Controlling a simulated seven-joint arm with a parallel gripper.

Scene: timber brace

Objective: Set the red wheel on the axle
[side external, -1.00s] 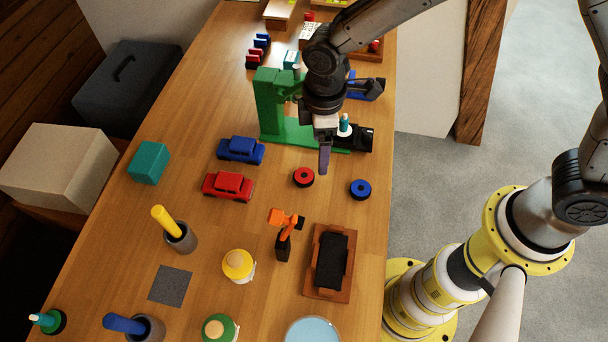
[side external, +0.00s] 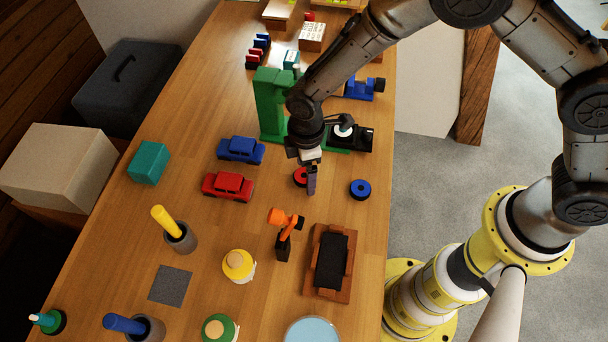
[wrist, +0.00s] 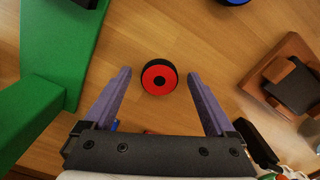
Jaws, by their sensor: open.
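The red wheel (side external: 299,176) lies flat on the table, partly hidden by my gripper in the side view. In the wrist view the red wheel (wrist: 158,77) shows whole, with a red face, a black rim and a dark centre hole. My gripper (side external: 311,191) points down close over it. In the wrist view my gripper (wrist: 159,75) is open, with one purple finger on each side of the wheel and gaps between. I cannot make out for certain which part is the axle.
A blue wheel (side external: 360,189) lies to the right. A green press frame (side external: 272,102) stands behind, beside a black fixture (side external: 364,138). A blue car (side external: 240,150) and a red car (side external: 228,186) are to the left. A wooden tray (side external: 320,283) lies in front.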

